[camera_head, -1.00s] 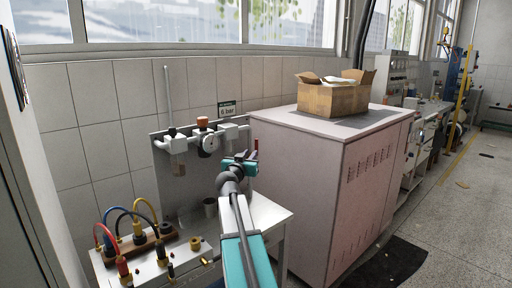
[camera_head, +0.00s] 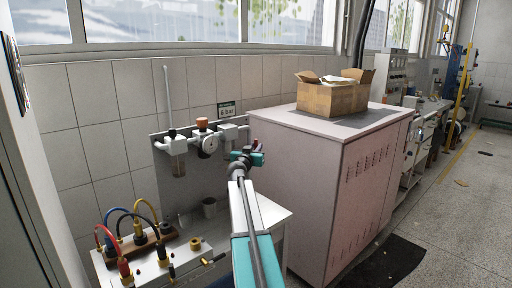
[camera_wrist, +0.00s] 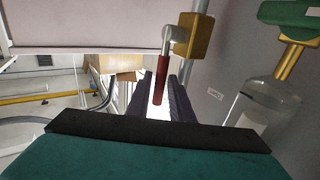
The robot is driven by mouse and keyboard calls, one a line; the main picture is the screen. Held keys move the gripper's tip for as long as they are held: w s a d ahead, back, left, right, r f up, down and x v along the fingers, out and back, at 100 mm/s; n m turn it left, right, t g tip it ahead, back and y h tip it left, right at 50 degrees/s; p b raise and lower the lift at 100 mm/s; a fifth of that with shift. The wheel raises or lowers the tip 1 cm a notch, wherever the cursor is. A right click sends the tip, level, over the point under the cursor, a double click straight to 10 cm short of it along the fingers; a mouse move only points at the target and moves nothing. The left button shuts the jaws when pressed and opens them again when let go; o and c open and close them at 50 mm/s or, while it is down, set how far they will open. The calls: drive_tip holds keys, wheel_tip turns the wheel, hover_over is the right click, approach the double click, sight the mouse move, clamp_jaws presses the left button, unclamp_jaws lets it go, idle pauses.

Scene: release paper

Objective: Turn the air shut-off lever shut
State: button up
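The air shut-off lever (camera_wrist: 161,80) is a red handle on a grey stem, beside a brass-coloured valve block (camera_wrist: 193,35) in the wrist view. A small red part of it (camera_head: 256,142) shows just above my gripper in the head view. My gripper (camera_wrist: 158,100) is open, with its two dark fingers on either side of the lever's free end in the picture. Narrow gaps show beside the handle, so I see no clear grip; depth is hard to judge. In the head view my gripper (camera_head: 247,157) is at the right end of the air unit and hides part of it.
The air unit's gauge (camera_head: 208,144) and orange-red knob (camera_head: 202,123) are left of my gripper. A large pale cabinet (camera_head: 318,195) with a cardboard box (camera_head: 333,97) stands close on the right.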

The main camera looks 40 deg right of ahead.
drive_tip(key=shift+w+d, duration=0.2)
drive_tip(key=shift+d, duration=0.25)
clamp_jaws()
drive_tip(key=shift+d, duration=0.15)
drive_tip(key=shift+w+a, duration=0.1)
drive_tip(key=shift+a, duration=0.1)
